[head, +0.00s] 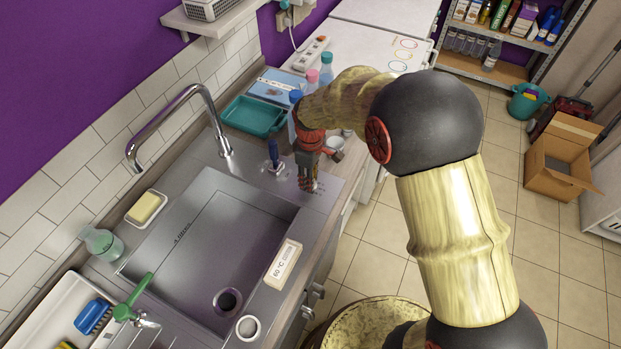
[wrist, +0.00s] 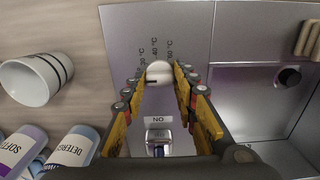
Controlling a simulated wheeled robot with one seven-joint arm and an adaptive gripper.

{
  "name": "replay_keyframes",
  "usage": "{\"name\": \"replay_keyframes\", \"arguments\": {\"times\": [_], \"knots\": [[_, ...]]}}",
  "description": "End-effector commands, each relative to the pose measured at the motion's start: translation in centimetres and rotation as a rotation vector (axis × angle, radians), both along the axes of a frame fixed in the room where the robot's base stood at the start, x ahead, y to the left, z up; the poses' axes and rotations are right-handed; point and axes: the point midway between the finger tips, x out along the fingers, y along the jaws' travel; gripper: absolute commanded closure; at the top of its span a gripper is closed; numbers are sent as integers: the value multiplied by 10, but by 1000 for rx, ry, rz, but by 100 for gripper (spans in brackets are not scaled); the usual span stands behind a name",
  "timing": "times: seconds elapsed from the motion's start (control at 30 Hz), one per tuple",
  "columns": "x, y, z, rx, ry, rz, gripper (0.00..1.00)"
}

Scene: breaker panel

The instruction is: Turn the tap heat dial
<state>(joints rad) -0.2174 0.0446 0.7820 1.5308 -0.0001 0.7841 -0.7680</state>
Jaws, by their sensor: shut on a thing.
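The tap heat dial (wrist: 158,73) is a white round knob on the steel sink deck, in the wrist view between my fingertips. Temperature marks stand around its far side, 40 °C and 60 °C among them. A short dark mark shows on the knob's near part. My gripper (wrist: 163,71) is shut on the dial, one yellow-padded finger on each side. In the head view my gripper (head: 308,186) points down at the deck beside the sink and hides the dial. A white card (head: 283,263) reading 60 °C lies on the sink's front edge.
A switch with a blue handle (head: 273,152) stands close to my gripper. The tall tap (head: 222,140), a teal tray (head: 253,116) and bottles (head: 326,68) are nearby. A white cup (wrist: 35,80) stands left in the wrist view. The sink basin (head: 210,240) is empty.

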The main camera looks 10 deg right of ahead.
Motion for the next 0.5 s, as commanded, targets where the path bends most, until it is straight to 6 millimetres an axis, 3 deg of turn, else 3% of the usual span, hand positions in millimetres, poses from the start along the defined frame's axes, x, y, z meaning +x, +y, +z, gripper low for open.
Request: {"name": "replay_keyframes", "arguments": {"times": [0.27, 0.5], "knots": [[0, 0, 0, 0, 0, 0, 97], [0, 0, 0, 0, 0, -22, 97]]}}
